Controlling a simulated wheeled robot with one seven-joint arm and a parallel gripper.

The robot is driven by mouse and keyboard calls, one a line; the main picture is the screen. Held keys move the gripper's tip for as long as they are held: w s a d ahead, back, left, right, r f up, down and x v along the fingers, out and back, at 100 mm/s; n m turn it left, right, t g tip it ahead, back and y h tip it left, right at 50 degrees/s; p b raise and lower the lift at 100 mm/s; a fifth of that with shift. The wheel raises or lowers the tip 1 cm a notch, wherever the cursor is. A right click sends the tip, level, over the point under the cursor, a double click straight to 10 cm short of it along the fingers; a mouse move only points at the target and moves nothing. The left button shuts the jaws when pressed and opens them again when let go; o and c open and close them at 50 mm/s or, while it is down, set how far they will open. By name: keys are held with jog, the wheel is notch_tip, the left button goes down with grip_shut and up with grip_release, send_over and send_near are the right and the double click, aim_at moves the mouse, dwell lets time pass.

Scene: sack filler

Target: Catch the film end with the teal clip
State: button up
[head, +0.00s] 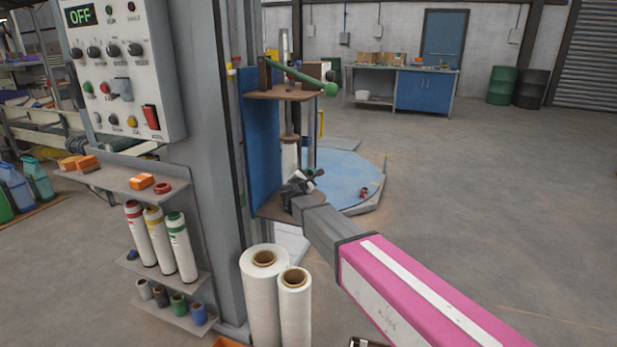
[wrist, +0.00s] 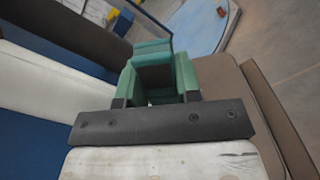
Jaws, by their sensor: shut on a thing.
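My gripper (head: 297,188) reaches in at the wrapper's carriage, low beside a white film roll (head: 290,157). In the wrist view my gripper (wrist: 155,80) is shut on the teal clip (wrist: 152,47), whose blocks and thin frame show ahead of the dark palm. I cannot make out the loose film end.
The carriage has a brown upper plate (head: 280,94), a green lever (head: 305,77) and a blue back panel (head: 262,150). A blue turntable (head: 345,180) stands behind. Two spare rolls (head: 263,295) stand in front, left of my arm. Floor to the right is clear.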

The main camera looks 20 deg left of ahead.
jog(key=d, duration=0.9)
jog(key=shift+s, duration=0.35)
dwell(0.6)
jog(key=w+d+r, duration=0.3)
jog(key=d, duration=0.6)
jog(key=w+d+r, duration=0.3)
jog(key=d, duration=0.6)
jog(key=d+r, duration=0.8)
jog(key=d, duration=0.4)
jog(key=d+r+n+y, duration=0.1)
jog(key=d+r, duration=0.8)
jog(key=d, duration=0.3)
jog(key=shift+s, duration=0.15)
jog(key=shift+d, duration=0.1)
